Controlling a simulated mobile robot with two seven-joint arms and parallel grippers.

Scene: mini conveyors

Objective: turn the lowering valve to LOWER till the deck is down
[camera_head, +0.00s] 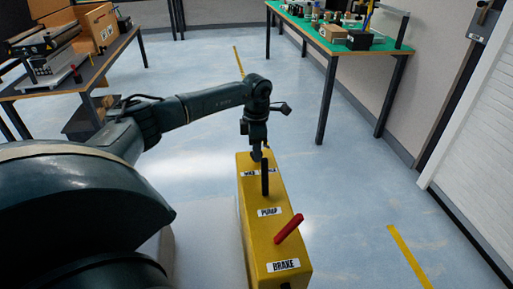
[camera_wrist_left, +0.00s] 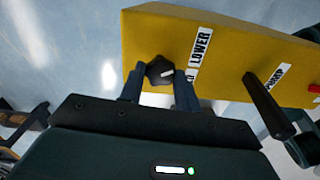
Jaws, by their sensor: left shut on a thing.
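The yellow control box (camera_head: 254,222) stands in front of me, with labels that read PUMP and BRAKE in the head view. My left gripper (camera_head: 257,155) is over its far end. In the left wrist view the left gripper (camera_wrist_left: 160,88) is shut on the dark valve knob (camera_wrist_left: 159,70), which has a pale mark on it. The LOWER label (camera_wrist_left: 200,46) is beside the knob; the label's other end is partly hidden by a finger. The black pump lever (camera_head: 265,178) stands upright, and the red brake lever (camera_head: 289,228) is tilted. My right gripper and the deck are not clearly visible.
A green-topped bench (camera_head: 335,47) with small items stands at the back right. A wooden table (camera_head: 95,72) with cartons and equipment is at the back left. The pump lever rises close to my left gripper. The floor right of the box is clear.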

